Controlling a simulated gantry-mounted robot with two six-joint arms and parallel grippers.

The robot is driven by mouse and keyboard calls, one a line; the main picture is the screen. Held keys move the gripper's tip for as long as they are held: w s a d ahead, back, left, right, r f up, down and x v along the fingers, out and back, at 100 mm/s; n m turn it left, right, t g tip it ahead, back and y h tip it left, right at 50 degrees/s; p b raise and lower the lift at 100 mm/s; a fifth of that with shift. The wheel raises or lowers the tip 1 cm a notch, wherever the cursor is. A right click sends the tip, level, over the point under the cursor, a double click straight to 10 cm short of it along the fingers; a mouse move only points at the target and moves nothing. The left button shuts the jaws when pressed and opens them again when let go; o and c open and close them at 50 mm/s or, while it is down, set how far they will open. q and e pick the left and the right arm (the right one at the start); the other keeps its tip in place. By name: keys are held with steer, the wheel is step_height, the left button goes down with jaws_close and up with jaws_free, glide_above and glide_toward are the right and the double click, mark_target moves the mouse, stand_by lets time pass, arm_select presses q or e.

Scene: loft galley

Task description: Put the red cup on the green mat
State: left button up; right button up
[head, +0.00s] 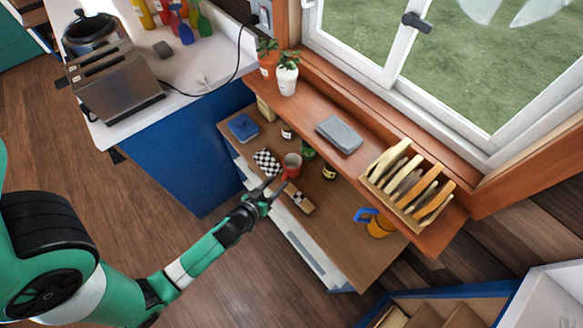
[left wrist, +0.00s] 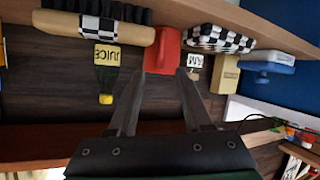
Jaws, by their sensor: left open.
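The red cup (head: 292,163) stands on the brown wooden counter, near its front edge. It also shows in the left wrist view (left wrist: 167,48), which is upside down. My left gripper (head: 273,187) is open and empty, at the front side of the cup. In the left wrist view the cup lies just beyond and between the two fingertips (left wrist: 161,74), apparently not gripped. I cannot make out a green mat in either view. My right gripper is not in view.
A checkered block (head: 266,161) and a wooden piece with a checkered patch (head: 298,198) flank the cup.

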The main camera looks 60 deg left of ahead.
mark_target(283, 177)
arm_select(q)
steer(key=x, duration=0.4)
steer(key=shift+w, duration=0.1)
jaws_close()
steer(key=shift+f, duration=0.1)
stand_by(1.1)
